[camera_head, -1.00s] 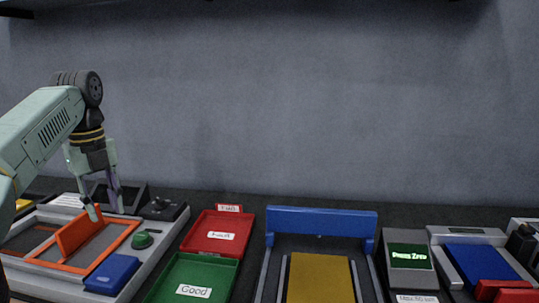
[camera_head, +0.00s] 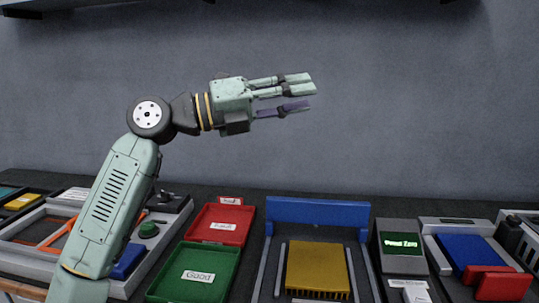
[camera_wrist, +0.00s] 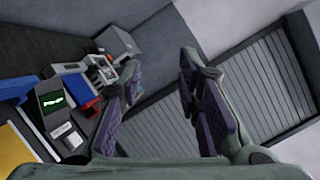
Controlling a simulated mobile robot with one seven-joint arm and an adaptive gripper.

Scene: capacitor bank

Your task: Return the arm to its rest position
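My gripper (camera_head: 300,95) is raised well above the bench in the head view, pointing right with my arm bent at the elbow. Its fingers are spread apart with nothing between them. In the wrist view the gripper (camera_wrist: 160,95) also shows open and empty, with a gap between the purple finger pads. It touches nothing on the bench.
On the bench stand a green tray (camera_head: 208,257) marked "Good", a red tray (camera_head: 240,213), a blue-backed fixture (camera_head: 318,212) with a yellow block (camera_head: 318,268), and a display unit (camera_head: 402,242). An orange frame (camera_head: 50,240) is partly behind my arm. The air around the gripper is clear.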

